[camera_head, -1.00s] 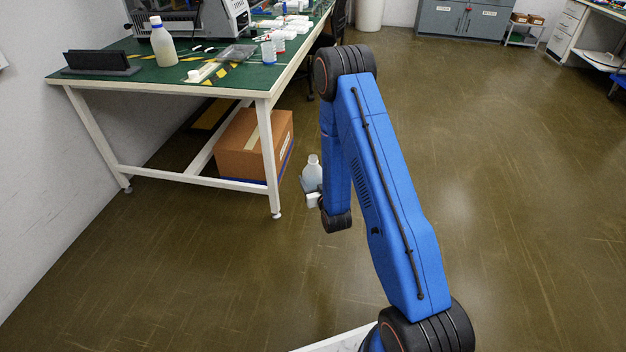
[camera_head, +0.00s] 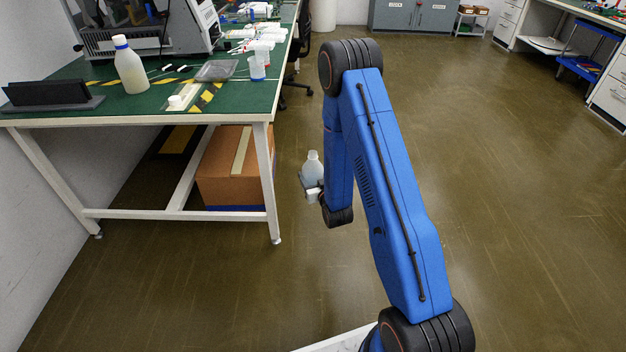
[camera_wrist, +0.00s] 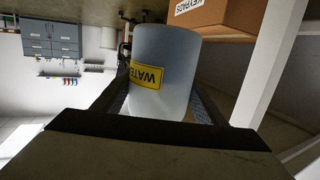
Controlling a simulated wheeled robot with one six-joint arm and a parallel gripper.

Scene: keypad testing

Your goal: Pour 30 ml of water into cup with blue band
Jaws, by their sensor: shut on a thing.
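My gripper (camera_head: 312,189) is shut on a translucent water bottle (camera_head: 313,168), held upright beside my arm, low over the floor and right of the table. In the wrist view the bottle (camera_wrist: 178,55) stands between the two fingers (camera_wrist: 160,103) with a yellow label reading "WATER". Its water level cannot be made out. The cup with the blue band (camera_head: 257,68) is small and white and stands on the table near its right edge, apart from my gripper. Its inside is too small to see.
The green-topped table (camera_head: 130,105) is ahead on the left, with a cardboard box (camera_head: 225,178) beneath it. The floor (camera_head: 510,200) on the right is open.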

